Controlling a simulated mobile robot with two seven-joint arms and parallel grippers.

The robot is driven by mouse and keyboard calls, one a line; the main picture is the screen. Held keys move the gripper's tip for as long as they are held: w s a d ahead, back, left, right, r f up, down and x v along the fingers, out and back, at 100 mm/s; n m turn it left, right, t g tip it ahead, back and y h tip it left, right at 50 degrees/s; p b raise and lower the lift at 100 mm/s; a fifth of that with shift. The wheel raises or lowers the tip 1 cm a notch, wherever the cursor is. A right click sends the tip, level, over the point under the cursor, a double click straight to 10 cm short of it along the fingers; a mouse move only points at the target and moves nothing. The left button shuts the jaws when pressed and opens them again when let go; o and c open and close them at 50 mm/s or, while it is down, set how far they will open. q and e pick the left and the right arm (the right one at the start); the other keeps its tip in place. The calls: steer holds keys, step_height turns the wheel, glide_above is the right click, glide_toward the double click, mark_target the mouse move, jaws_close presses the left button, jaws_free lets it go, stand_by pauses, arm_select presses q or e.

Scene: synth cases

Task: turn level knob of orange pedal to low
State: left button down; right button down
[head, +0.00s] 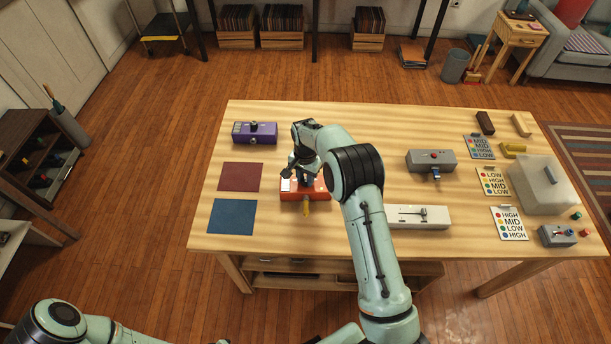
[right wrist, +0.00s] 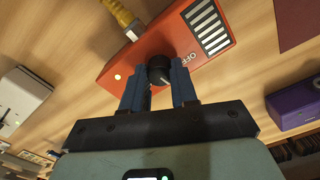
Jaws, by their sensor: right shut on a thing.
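The orange pedal (head: 290,194) lies on the wooden table, left of its middle, partly hidden by my right arm in the head view. In the right wrist view the pedal (right wrist: 165,42) shows an OFF label and a striped panel. Its black level knob (right wrist: 158,68) has a pale pointer mark; which setting it marks is too small to tell. My right gripper (right wrist: 159,80) is shut on the knob, one finger on each side. In the head view the right gripper (head: 303,178) is over the pedal. My left gripper is out of view.
A purple pedal (head: 243,133) stands behind, with red (head: 240,177) and blue (head: 232,216) mats at left. To the right are a grey box (head: 431,160), a white slider box (head: 417,217) and clipboards (head: 509,222) listing levels. A yellow plug (head: 306,209) sticks out of the orange pedal's front.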

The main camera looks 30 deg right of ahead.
mark_target(305, 179)
steer(key=shift+m, duration=0.9)
steer(key=c, duration=0.9)
jaws_free()
steer(key=shift+o, duration=0.2)
step_height(305, 179, up, 13)
steer(key=shift+r+p, duration=0.15)
steer(key=shift+p, duration=0.3)
